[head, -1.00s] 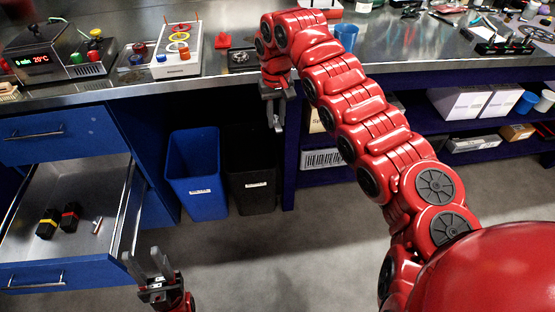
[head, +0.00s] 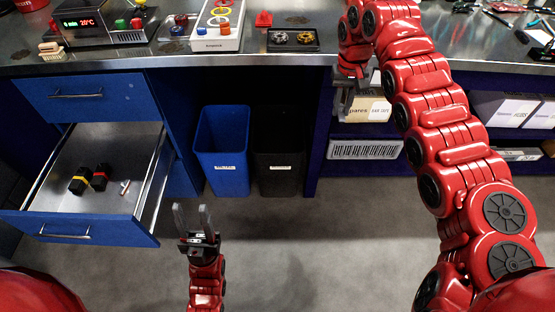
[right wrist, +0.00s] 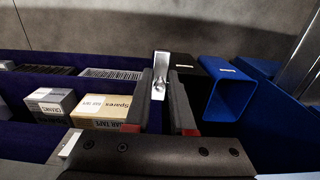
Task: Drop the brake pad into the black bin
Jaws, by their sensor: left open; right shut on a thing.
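The black bin (head: 279,150) stands on the floor under the bench, right of the blue bin. My right gripper (head: 345,98) is up and to the right of the black bin in the head view, in front of the shelf. In the right wrist view my right gripper (right wrist: 162,105) is shut on the brake pad (right wrist: 159,72), a small silvery plate between its fingertips. The black bin (right wrist: 200,66) shows there behind and right of the pad. The pad is hard to make out in the head view. My left gripper (head: 194,218) is open and empty, low in front of the blue bin.
The blue bin (head: 222,150) stands directly left of the black bin. An open drawer (head: 95,228) at left holds two dark blocks and a small metal part. The shelf (head: 370,172) with boxes is right of the black bin. The steel bench top is above.

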